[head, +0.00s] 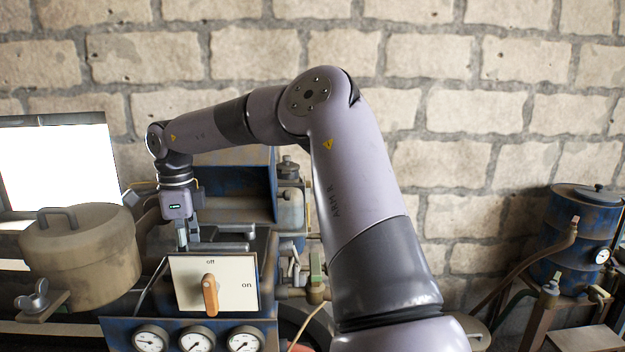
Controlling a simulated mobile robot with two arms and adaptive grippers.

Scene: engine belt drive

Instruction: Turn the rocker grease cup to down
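My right arm reaches in from the lower right and bends over to the left. Its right gripper (183,241) points down just behind the top of the switch panel. Its fingers look narrow and side-on, and their tips are partly lost against dark metal, so I cannot tell whether they are open or hold anything. I cannot pick out the rocker grease cup for certain; a small capped fitting (288,167) stands behind the arm, to the right of the gripper. My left gripper is out of view.
A white panel (228,270) marked "off" and "on" has an orange lever (210,295) pointing up or down. Several gauges (197,340) sit below it. A lidded pot (82,258) stands close on the left. A blue drum (573,240) stands at right. A brick wall closes the back.

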